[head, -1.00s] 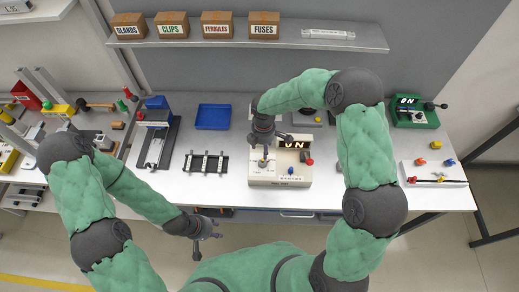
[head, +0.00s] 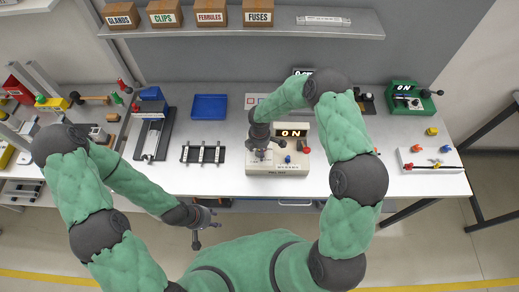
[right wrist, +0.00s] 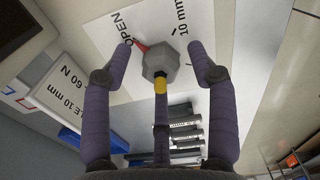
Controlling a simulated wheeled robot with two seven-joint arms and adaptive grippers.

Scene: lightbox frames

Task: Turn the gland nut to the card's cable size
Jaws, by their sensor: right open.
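The gland nut (right wrist: 160,62) is a grey hexagon on a white plate in the right wrist view. Its red pointer (right wrist: 141,46) is toward the word OPEN; a "10 mm" mark lies to the right. A yellow piece (right wrist: 161,86) shows at the nut. My right gripper (right wrist: 160,50) is open, its fingers on either side of the nut with gaps. The card (right wrist: 62,100) reads "CABLE 10 mm" and "60 N". In the head view my right gripper (head: 260,153) is over the cream box (head: 255,167) and hides the nut. My left gripper (head: 203,222) hangs before the table; its finger opening is unclear.
The cream box has a lit "ON" display (head: 292,133), a blue knob (head: 287,159) and a red knob (head: 307,150). A rack with bars (head: 203,154) and a blue tray (head: 209,107) stand to its left. A white block with coloured pieces (head: 430,161) is right.

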